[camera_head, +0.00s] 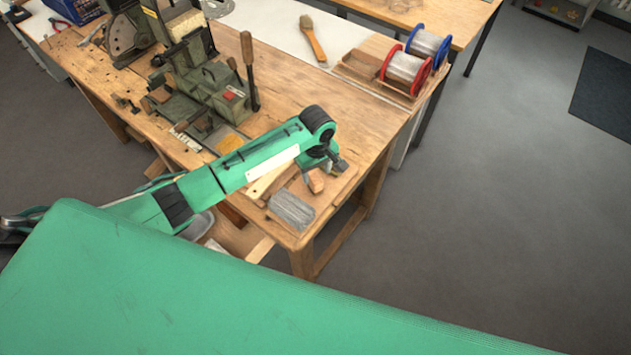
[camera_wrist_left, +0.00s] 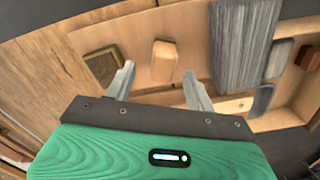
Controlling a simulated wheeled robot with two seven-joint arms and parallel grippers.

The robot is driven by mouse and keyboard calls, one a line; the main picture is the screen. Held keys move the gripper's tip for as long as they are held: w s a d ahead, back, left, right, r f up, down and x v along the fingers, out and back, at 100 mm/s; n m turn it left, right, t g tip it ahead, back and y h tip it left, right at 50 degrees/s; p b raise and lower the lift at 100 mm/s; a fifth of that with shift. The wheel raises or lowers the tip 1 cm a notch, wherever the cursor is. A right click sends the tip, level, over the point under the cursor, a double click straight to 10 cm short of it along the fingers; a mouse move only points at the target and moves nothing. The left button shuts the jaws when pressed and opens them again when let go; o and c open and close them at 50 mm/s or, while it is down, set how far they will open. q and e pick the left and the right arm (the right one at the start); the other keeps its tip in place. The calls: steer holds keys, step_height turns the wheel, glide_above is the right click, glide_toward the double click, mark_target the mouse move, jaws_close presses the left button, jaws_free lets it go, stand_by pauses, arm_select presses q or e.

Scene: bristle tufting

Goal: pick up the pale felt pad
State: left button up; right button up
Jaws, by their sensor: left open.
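In the left wrist view, a small block with a pale tan top and orange-brown sides (camera_wrist_left: 165,62) lies in a shallow wooden tray (camera_wrist_left: 140,50). It is the palest pad-like thing there, but I cannot tell if it is felt. It also shows in the head view (camera_head: 315,181), below my left gripper (camera_head: 338,163). In the left wrist view my left gripper (camera_wrist_left: 160,86) is open, its grey fingers either side of the block's near end in the picture. Nothing is between them. My right gripper is not in view.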

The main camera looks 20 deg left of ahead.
mark_target(315, 178)
arm_select(q)
step_height(315, 178, down, 4)
steer(key=shift+s+a+p, duration=0.1)
steer(key=shift+s+p, duration=0.05)
steer(key=shift+p, duration=0.3)
steer(key=c, duration=1.1)
steer(key=shift+r, duration=0.1)
steer(key=shift+c, duration=0.2)
